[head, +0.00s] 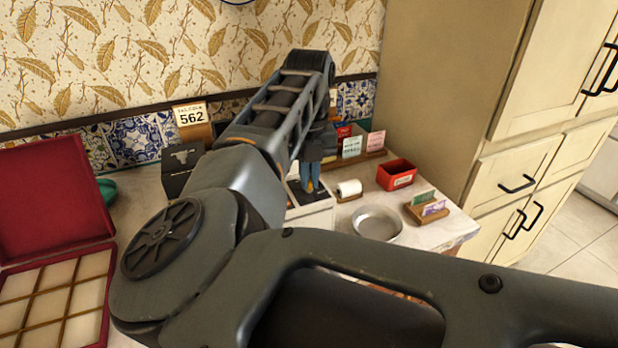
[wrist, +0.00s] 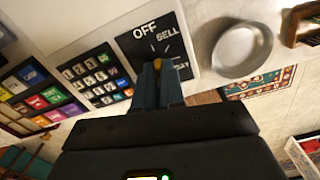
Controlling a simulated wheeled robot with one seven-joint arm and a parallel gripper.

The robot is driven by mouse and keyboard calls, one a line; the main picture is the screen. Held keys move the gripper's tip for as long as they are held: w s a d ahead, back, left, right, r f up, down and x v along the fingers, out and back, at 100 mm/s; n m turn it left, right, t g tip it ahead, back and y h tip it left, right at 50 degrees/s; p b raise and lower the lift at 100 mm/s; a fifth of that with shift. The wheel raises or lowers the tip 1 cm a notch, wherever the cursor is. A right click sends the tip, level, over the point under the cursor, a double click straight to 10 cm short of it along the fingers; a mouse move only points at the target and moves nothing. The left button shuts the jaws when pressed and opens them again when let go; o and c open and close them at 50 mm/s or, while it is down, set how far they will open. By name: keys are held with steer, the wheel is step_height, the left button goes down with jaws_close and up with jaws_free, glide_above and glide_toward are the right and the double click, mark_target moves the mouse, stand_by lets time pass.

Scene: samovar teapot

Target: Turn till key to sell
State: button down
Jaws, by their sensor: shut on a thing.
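The till (head: 318,210) stands on the counter, mostly hidden behind my arm in the head view. In the wrist view its black key plate (wrist: 178,45) carries the white words OFF and SELL, with a third label partly covered by my fingers. My gripper (head: 312,182) points down over the till. In the wrist view my gripper (wrist: 158,70) is shut on the small brass-coloured till key (wrist: 157,64), of which only a bit shows between the fingertips. Which mark the key points to is hidden.
A number keypad (wrist: 97,78) and coloured keys (wrist: 38,92) lie beside the key plate. A round metal dish (head: 377,222), paper roll (head: 349,188), red box (head: 396,174) and card holder (head: 428,208) stand to the right. An open red case (head: 50,200) is at left.

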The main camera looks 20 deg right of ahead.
steer(key=m+b, duration=0.2)
steer(key=m, duration=0.3)
steer(key=shift+b, duration=0.4)
steer(key=shift+a+r+m+b, duration=0.1)
steer(key=shift+a+m+b, duration=0.25)
steer(key=shift+m, duration=0.35)
steer(key=shift+d, duration=0.1)
